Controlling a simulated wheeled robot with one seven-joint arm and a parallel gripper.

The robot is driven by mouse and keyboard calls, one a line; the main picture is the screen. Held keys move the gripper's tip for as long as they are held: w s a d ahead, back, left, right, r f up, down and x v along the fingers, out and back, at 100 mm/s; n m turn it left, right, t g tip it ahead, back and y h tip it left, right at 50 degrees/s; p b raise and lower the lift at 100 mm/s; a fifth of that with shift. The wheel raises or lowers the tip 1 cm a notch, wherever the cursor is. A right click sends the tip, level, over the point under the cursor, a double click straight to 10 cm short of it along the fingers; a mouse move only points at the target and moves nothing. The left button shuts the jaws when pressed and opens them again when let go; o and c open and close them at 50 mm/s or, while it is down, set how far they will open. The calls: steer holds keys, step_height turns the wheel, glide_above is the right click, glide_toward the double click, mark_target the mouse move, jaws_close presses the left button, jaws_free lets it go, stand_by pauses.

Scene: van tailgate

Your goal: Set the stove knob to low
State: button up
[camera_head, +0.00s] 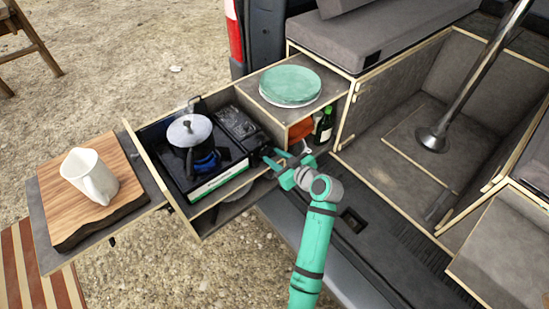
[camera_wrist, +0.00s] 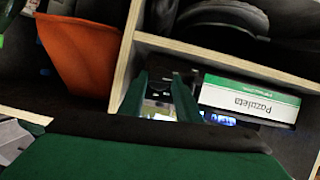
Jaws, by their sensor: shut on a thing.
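The black camp stove (camera_head: 220,165) sits in the pulled-out drawer, with a white and green panel along its front. That panel also shows in the wrist view (camera_wrist: 250,100), with its lettering upside down. My teal gripper (camera_head: 270,160) reaches the stove's right end, where the control knob is. In the wrist view, my two fingers (camera_wrist: 162,85) straddle a small dark part at that end, which I take to be the stove knob. My fingers hide most of it, so its setting cannot be read. A lidded pot (camera_head: 190,132) stands on the burner, with blue below it.
The drawer's wooden walls (camera_head: 150,165) are close around the stove. A cabinet with green plates (camera_head: 290,86), a bottle (camera_head: 324,125) and an orange container (camera_wrist: 82,55) stands beside my gripper.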

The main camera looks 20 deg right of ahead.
steer(key=m, duration=0.1)
steer(key=m+y, duration=0.2)
steer(key=shift+w+d+g, duration=0.25)
steer(key=shift+g, duration=0.15)
steer(key=shift+a+f+m+y, duration=0.1)
steer(key=shift+a+m+y, duration=0.05)
steer(key=shift+m+y, duration=0.75)
steer(key=m, duration=0.1)
steer(key=m+y, duration=0.1)
steer(key=m, duration=0.1)
steer(key=shift+s+d+f, duration=0.1)
steer(key=shift+d+f, duration=0.05)
steer(key=shift+d, duration=0.1)
steer(key=shift+y, duration=0.3)
steer(key=shift+d, duration=0.1)
steer(key=o, duration=1.1)
steer(key=shift+c, duration=0.2)
